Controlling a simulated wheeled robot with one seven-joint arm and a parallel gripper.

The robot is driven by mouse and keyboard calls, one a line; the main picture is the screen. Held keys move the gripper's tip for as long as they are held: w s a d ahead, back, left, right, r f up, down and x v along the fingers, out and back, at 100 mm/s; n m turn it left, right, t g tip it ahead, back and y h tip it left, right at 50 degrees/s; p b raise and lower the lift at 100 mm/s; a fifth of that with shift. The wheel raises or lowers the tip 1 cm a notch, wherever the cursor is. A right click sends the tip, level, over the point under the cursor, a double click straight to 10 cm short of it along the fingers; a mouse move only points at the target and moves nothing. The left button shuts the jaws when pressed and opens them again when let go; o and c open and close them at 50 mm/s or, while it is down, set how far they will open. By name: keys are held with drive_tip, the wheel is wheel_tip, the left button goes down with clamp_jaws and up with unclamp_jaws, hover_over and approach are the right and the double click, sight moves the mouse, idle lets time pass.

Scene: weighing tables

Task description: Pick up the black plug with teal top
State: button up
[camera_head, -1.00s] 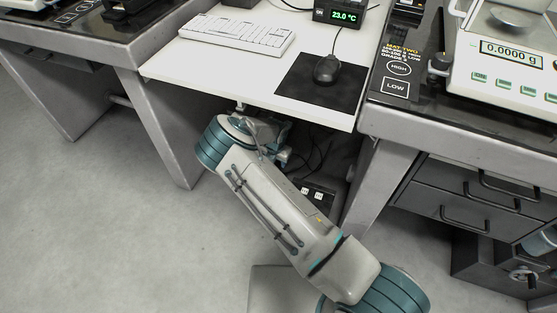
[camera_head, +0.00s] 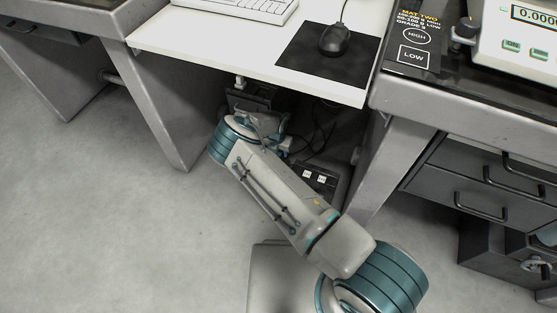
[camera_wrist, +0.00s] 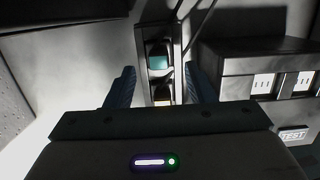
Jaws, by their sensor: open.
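The black plug with teal top (camera_wrist: 158,60) shows in the wrist view, seated in a dark strip (camera_wrist: 142,40), beyond my fingertips. A second plug with a pale, tan top (camera_wrist: 162,94) sits in the same strip, nearer to me and between my fingers in the picture. My gripper (camera_wrist: 160,82) is open and empty, its two blue fingers on either side of the strip. I cannot tell its exact distance from the plugs. In the head view my arm reaches under the white desk and hides the plugs.
A dark box with white sockets (camera_wrist: 263,84) and a TEST label stands right of the strip; it also shows under the desk (camera_head: 318,180). The white desk (camera_head: 200,45) overhangs my arm. Metal table legs (camera_head: 160,120) flank the space. Cables hang behind.

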drive_tip(key=f, duration=0.1)
drive_tip(key=f+b, duration=0.1)
drive_tip(key=f, duration=0.1)
drive_tip(key=f+b, duration=0.1)
drive_tip(key=shift+w+f, duration=0.25)
drive_tip(key=shift+w, duration=0.15)
clamp_jaws()
drive_tip(key=shift+r, duration=0.1)
